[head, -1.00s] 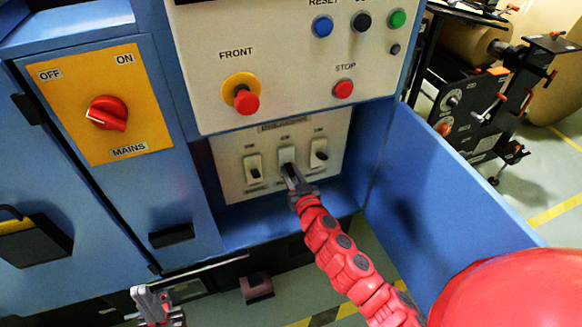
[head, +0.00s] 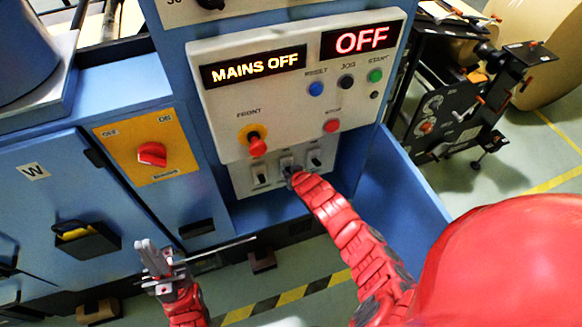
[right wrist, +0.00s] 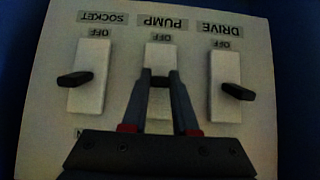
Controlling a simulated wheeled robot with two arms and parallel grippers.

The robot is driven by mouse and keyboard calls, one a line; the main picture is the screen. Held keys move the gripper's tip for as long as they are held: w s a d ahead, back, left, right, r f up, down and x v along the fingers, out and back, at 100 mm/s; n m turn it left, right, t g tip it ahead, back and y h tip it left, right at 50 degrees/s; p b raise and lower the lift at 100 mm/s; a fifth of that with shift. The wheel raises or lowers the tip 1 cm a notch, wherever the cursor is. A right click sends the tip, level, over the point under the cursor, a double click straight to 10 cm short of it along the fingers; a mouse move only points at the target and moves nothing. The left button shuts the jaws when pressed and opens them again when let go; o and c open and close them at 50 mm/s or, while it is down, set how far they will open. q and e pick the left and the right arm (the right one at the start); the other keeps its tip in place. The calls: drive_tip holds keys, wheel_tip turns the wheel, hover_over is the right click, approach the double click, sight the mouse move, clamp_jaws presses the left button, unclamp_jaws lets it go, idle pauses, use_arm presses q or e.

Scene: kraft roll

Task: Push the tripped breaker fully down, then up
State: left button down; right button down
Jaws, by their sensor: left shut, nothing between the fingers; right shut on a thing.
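The breaker panel shows in the right wrist view upside down, with the SOCKET breaker (right wrist: 75,79), the PUMP breaker (right wrist: 160,84) and the DRIVE breaker (right wrist: 238,91). OFF labels sit at their picture-top ends. My right gripper (right wrist: 160,78) is shut on the dark PUMP lever, which the fingertips partly hide. The outer levers stick out sideways in this view. In the head view my right gripper (head: 291,174) reaches the middle breaker, between the left breaker (head: 261,178) and the right breaker (head: 315,160). My left gripper (head: 150,253) is shut and empty, low in front of the cabinet.
The red mains switch (head: 152,154) is at left. A blue side panel (head: 405,180) stands right of the recess.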

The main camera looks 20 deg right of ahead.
drive_tip(key=shift+w+r+g+b, duration=0.2)
drive_tip(key=shift+r+g+b, duration=0.1)
drive_tip(key=shift+g, duration=0.5)
drive_tip(key=shift+r, duration=0.1)
drive_tip(key=c, duration=0.7)
unclamp_jaws()
drive_tip(key=shift+s+d, duration=0.1)
drive_tip(key=shift+s, duration=0.05)
drive_tip(key=v, duration=0.8)
drive_tip(key=b+v, duration=0.1)
drive_tip(key=v, duration=0.8)
drive_tip(key=shift+w+r, duration=0.25)
